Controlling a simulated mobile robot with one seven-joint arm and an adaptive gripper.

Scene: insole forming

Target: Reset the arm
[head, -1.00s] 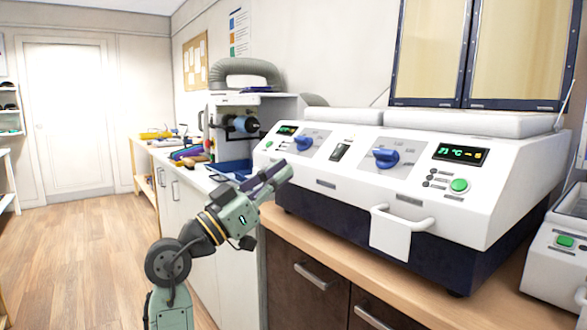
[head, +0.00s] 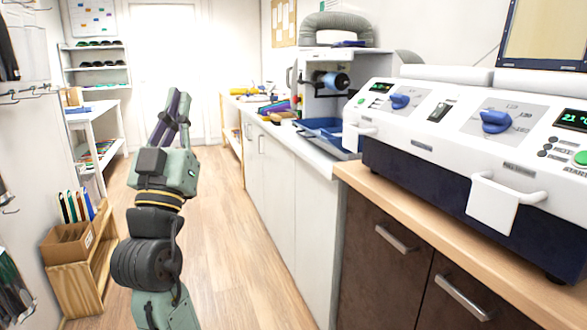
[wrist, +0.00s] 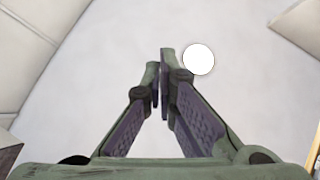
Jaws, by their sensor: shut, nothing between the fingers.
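My gripper (head: 181,104) is raised at the left of the head view, pointing upward over the open floor. Its fingers are closed together with nothing between them. In the wrist view the fingertips (wrist: 160,65) meet near the middle, against a pale ceiling with a round white light (wrist: 199,59). My gripper is apart from the counter and from the white forming machine (head: 440,140) at the right.
A wooden counter (head: 400,205) with dark cabinets runs along the right. A blue tray (head: 325,125) and a grinding machine stand farther back. A white table (head: 93,112) and a wooden box rack (head: 78,270) are at the left. The floor between is clear.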

